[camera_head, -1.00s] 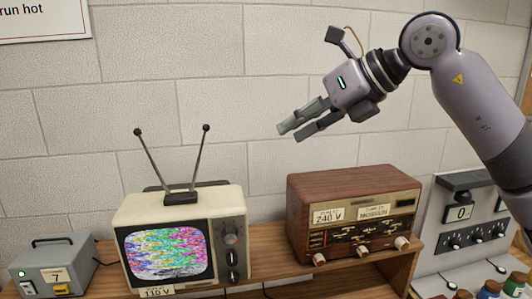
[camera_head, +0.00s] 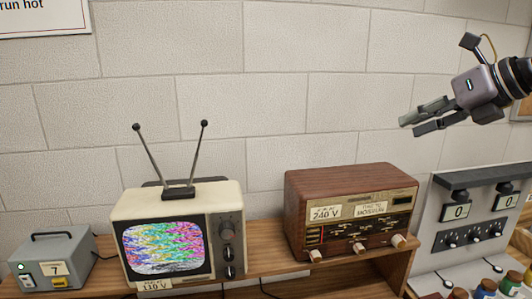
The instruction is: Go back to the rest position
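My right gripper (camera_head: 410,125) is at the upper right of the head view, raised in front of the block wall. Its two fingers point left and a little down. They stand apart with nothing between them. It is above and to the right of the wooden radio, clear of everything. My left gripper is not in view.
A television with a colourful screen (camera_head: 165,247) and a wooden radio (camera_head: 345,183) stand on a wooden shelf (camera_head: 268,262). A grey box labelled 7 (camera_head: 75,247) is at left. A grey panel with dials (camera_head: 440,205) and several jars (camera_head: 487,288) are at lower right.

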